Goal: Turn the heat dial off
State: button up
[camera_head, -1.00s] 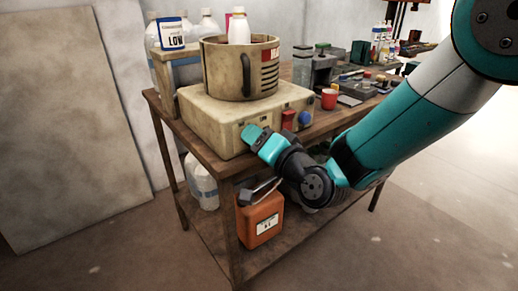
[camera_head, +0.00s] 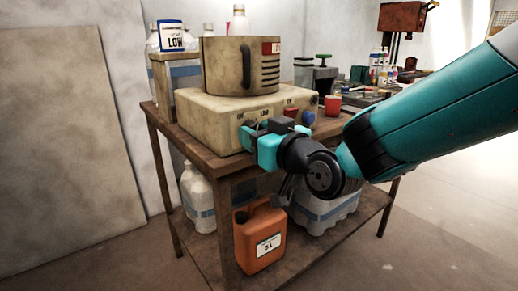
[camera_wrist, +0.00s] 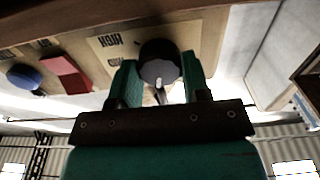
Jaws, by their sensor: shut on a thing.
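The heat dial (camera_wrist: 160,62) is a dark round knob with a pale pointer mark, on a plate lettered HIGH that appears upside down in the wrist view. My gripper (camera_wrist: 158,82) has a finger on each side of the dial and is shut on it. In the head view my gripper (camera_head: 262,138) is at the left part of the front panel of the cream heater box (camera_head: 222,118), and hides the dial there. The vat (camera_head: 224,68), cream with a dark handle, stands on the box.
A red switch (camera_head: 290,112) and a blue knob (camera_head: 308,118) sit right of my gripper on the same panel. A red cup (camera_head: 333,104) is on the bench at right. An orange canister (camera_head: 259,238) stands on the lower shelf.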

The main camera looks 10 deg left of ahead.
jog(key=shift+f+n+b, duration=0.3)
jog(key=shift+n+b, duration=0.75)
jog(key=shift+n, duration=0.25)
jog(key=o, duration=0.7)
jog(key=shift+c, duration=0.2)
jog(key=shift+r, duration=0.15)
jog(key=b+v, duration=0.2)
jog(key=v, duration=1.5)
jog(key=shift+s+d, duration=0.15)
jog(key=shift+s, duration=0.1)
